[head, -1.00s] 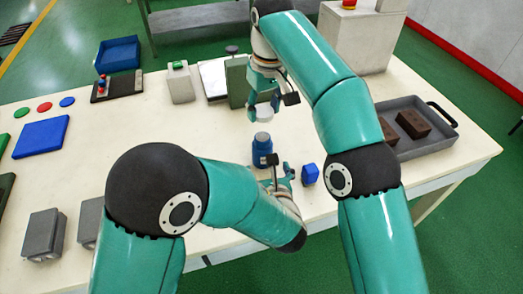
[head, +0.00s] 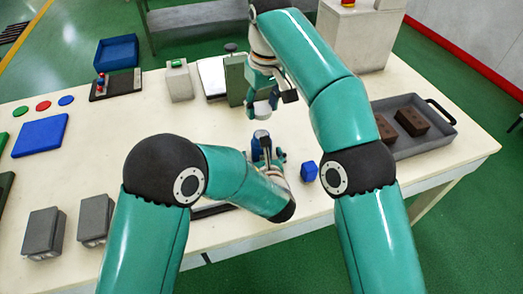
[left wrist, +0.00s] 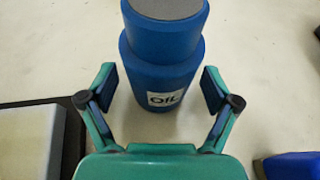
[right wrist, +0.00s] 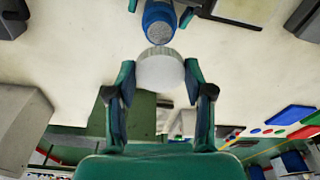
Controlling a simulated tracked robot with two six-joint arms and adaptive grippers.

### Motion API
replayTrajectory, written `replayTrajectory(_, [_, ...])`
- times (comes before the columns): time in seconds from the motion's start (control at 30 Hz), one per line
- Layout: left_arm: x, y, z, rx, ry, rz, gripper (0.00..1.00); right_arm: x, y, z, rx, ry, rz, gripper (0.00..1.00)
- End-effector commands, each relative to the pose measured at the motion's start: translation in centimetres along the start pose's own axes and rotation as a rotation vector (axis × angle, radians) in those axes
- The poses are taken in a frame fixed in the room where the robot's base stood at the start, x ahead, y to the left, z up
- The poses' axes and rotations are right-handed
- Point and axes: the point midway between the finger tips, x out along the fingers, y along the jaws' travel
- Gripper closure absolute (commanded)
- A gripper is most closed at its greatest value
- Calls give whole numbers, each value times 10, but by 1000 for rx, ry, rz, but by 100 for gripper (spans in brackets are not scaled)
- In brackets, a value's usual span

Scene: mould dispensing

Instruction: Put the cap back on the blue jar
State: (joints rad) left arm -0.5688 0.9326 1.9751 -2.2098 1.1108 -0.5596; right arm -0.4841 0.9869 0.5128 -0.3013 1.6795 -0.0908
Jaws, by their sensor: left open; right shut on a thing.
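The blue jar (left wrist: 165,65) stands upright and uncapped on the table in the left wrist view, with a grey top surface and a white label. In the head view the jar (head: 260,137) is partly hidden by my left gripper (head: 268,158). My left gripper is open, its fingers (left wrist: 160,92) on either side of the jar's lower body with gaps visible. My right gripper (head: 262,100) is shut on the white cap (right wrist: 160,70) and holds it in the air beyond and above the jar. The jar's open top also shows in the right wrist view (right wrist: 160,32).
A small blue cube (head: 309,171) lies right of the left gripper. A grey tray (head: 440,140) with brown blocks is at the right. A green block stands (head: 237,80) behind the right gripper. Grey boxes (head: 44,233) and a blue plate (head: 42,137) are at the left.

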Motion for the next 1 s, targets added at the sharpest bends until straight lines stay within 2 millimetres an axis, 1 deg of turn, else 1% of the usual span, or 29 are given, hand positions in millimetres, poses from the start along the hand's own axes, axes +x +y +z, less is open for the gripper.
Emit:
replayTrajectory(0.1, [5,0,0,1,1,0,11,0,0,0,0,0,0,58])
replayTrajectory(0.33, [5,0,0,1,1,0,11,0,0,0,0,0,0,58])
replayTrajectory(0.37, [5,0,0,1,1,0,13,0,0,0,0,0,0,58])
replayTrajectory(0.4, [5,0,0,1,1,0,20,0,0,0,0,0,0,58])
replayTrajectory(0.87, [4,0,0,1,0,0,96,0,0,0,0,0,0,58])
replayTrajectory(0.9, [4,0,0,1,0,0,100,0,0,0,0,0,0,58])
replayTrajectory(1.0, [4,0,0,1,0,-1,100,1,0,0,0,-1,0,58])
